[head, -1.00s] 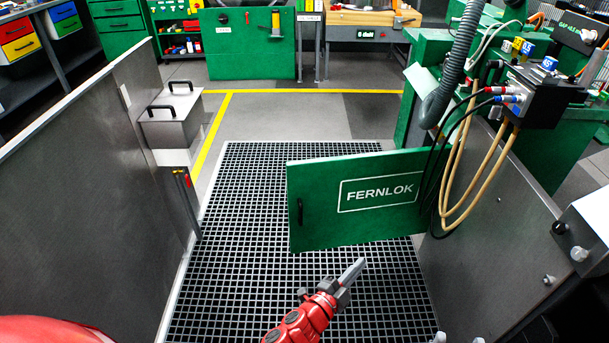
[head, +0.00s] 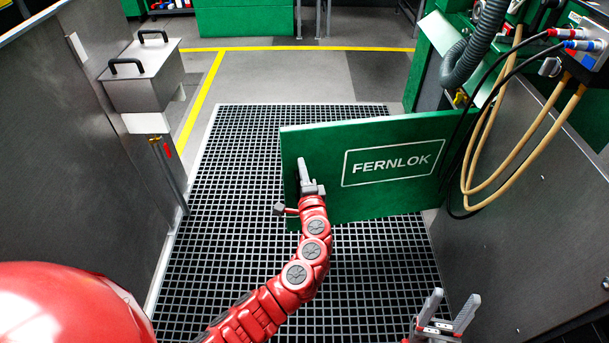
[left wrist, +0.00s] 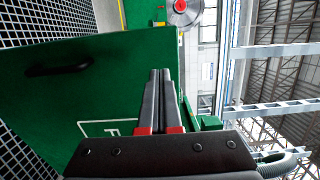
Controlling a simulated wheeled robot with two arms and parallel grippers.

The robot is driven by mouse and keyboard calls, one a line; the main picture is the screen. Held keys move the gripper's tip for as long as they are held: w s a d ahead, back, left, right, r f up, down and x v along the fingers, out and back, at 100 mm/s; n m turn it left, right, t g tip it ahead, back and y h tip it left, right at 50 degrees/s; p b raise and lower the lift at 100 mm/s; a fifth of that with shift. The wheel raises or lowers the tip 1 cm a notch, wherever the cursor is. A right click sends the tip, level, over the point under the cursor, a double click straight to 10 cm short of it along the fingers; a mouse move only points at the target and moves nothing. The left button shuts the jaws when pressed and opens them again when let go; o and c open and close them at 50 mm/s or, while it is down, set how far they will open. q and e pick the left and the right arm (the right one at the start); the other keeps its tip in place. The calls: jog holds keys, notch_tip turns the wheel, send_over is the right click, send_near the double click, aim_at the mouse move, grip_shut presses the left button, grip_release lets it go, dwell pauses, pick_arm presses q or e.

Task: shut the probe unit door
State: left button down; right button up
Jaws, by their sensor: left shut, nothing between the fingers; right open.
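The green probe unit door (head: 370,165), lettered FERNLOK, stands swung out over the floor grating, its right end near the machine at the right. My left gripper (head: 303,172) is shut and empty, in front of the door's left part, where it covers the handle in the head view. In the left wrist view the door (left wrist: 100,85) fills the left and middle, with its dark handle (left wrist: 58,68) clear of the shut fingers (left wrist: 160,95). Whether the fingers touch the door I cannot tell. My right gripper (head: 445,312) is open and empty at the lower right, away from the door.
Yellow hoses (head: 480,180) and black cables hang in front of the door's right end. A grey panel (head: 535,230) stands at the right and a grey wall (head: 60,150) at the left. A metal box (head: 142,75) with handles stands at the left. The grating (head: 250,150) is clear.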

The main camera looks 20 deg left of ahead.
aim_at(296, 140)
pick_arm(q)
jog(key=b+x, duration=0.1)
jog(key=x, duration=0.7)
jog(key=shift+w+a, duration=0.1)
jog(key=shift+w, duration=0.15)
